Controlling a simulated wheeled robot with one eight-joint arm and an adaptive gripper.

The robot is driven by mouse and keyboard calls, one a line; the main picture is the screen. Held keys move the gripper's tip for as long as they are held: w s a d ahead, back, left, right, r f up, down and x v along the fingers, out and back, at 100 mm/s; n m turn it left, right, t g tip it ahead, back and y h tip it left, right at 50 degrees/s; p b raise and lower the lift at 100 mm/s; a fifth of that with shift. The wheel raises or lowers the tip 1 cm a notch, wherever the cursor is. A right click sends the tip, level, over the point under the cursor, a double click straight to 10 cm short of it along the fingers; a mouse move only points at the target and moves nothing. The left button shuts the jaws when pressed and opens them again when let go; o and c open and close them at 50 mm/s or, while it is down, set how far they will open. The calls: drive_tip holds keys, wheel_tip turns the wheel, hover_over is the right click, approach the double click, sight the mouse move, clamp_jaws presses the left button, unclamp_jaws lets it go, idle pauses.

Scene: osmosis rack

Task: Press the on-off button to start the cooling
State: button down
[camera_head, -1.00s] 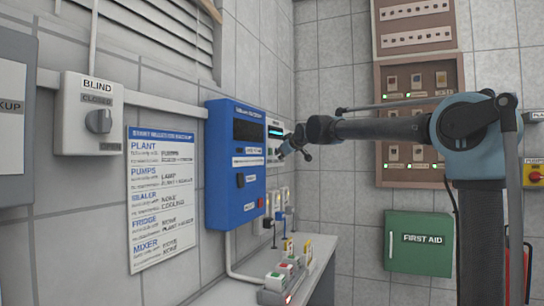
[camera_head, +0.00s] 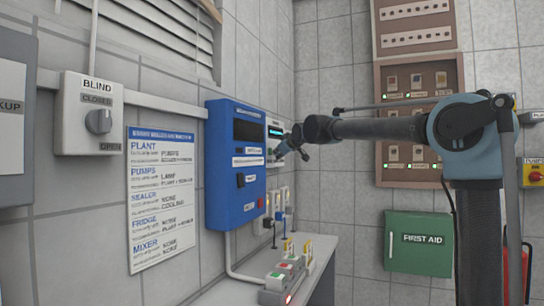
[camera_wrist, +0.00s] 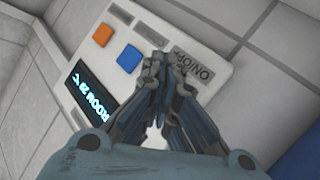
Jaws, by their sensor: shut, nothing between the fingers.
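A white wall control panel (camera_wrist: 190,35) fills much of the wrist view, tilted in the picture. It has an orange button (camera_wrist: 102,35), a blue button (camera_wrist: 129,58) and a dark display (camera_wrist: 95,95) with cyan text that includes "ROOM". An "ON/OFF" label (camera_wrist: 190,65) shows right beside my fingertips. My gripper (camera_wrist: 167,60) is shut and empty, its tips over the panel near that label. The tips hide whatever lies under them; contact cannot be told. In the head view the panel (camera_head: 274,131) is partly behind my gripper (camera_head: 280,155).
A blue wall box (camera_head: 235,190) stands left of the panel. Below are several small switches (camera_head: 278,201) and a shelf (camera_head: 318,262) with a button box (camera_head: 283,274). A brown switch board (camera_head: 455,75) and a green first aid box (camera_head: 418,243) hang on the back wall.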

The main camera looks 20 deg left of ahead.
drive_tip(key=shift+a, duration=0.35)
idle(0.7)
drive_tip(key=shift+d, duration=0.1)
idle(0.4)
drive_tip(key=shift+d, duration=0.7)
drive_tip(key=shift+s+d, duration=0.2)
drive_tip(key=shift+d, duration=2.3)
drive_tip(key=shift+d, duration=0.1)
drive_tip(key=s+d, duration=0.1)
drive_tip(key=d, duration=1)
drive_tip(key=shift+d, duration=0.35)
